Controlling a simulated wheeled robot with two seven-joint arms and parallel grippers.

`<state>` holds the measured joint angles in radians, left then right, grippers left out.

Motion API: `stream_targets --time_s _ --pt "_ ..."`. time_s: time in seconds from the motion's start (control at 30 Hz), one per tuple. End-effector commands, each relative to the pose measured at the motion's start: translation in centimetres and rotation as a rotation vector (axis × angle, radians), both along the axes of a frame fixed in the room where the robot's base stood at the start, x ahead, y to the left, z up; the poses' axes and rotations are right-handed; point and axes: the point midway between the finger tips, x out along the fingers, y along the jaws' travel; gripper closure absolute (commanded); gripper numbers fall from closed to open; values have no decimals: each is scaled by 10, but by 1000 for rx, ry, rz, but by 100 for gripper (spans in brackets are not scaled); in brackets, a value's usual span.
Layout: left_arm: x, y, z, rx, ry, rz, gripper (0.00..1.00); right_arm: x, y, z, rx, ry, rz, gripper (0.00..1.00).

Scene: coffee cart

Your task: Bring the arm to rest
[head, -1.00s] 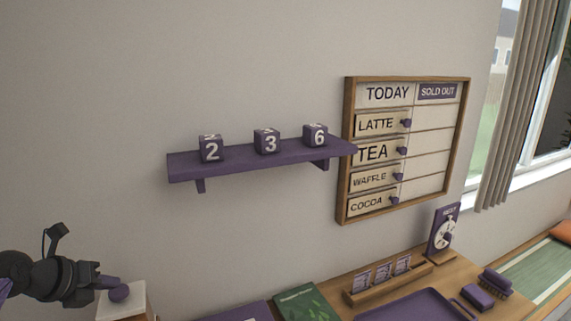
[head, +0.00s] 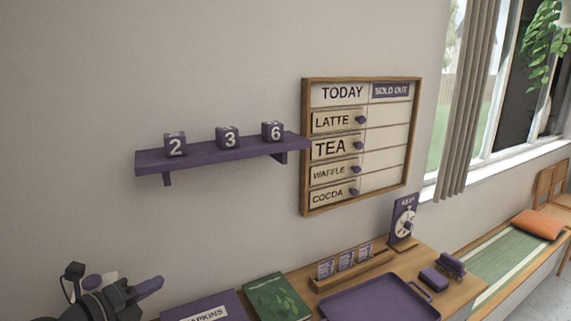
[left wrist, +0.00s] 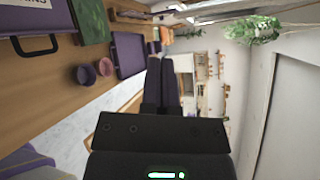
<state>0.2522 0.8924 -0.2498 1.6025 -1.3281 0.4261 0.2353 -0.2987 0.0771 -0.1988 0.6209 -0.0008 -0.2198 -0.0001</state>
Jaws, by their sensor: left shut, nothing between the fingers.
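My left gripper (head: 147,287) is at the bottom left of the head view, its purple fingers pointing right. In the left wrist view its two fingers (left wrist: 162,85) lie close together with nothing between them. It is clear of the shelf and near the left end of the counter. My right gripper is in neither view.
A counter (head: 463,290) holds a purple tray (head: 375,302), a green book (head: 280,300), a napkins box (head: 212,306), a card rack (head: 350,270) and a dial (head: 403,222). Above are a purple shelf (head: 215,153) with number cubes and a menu board (head: 360,145).

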Motion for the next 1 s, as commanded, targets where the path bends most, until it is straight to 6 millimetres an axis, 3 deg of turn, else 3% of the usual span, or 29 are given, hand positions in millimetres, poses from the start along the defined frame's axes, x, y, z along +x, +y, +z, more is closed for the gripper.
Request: stream_targets --time_s 0.1,0.23,0.33,0.43,0.6,0.83,0.87,0.9,1.0 --pt "-8 -28 7 -298 -73 108 100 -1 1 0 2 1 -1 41" --pt "-28 -31 0 -697 -59 380 100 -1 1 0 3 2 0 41" --pt "-60 -22 -34 -994 79 702 100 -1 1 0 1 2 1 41" --pt "-106 -24 -81 -1185 311 1023 100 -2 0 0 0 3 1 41" --pt "-179 -49 -130 -1290 683 1367 100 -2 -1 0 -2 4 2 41" --pt "-267 -96 -150 -1266 1152 1629 100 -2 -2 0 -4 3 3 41" --pt "-276 -101 -153 -1254 1204 1650 100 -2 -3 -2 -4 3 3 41" --pt "-270 -99 -179 -1242 1196 1654 100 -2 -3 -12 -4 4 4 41" --pt "-266 -99 -227 -1223 1201 1669 100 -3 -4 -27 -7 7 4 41"
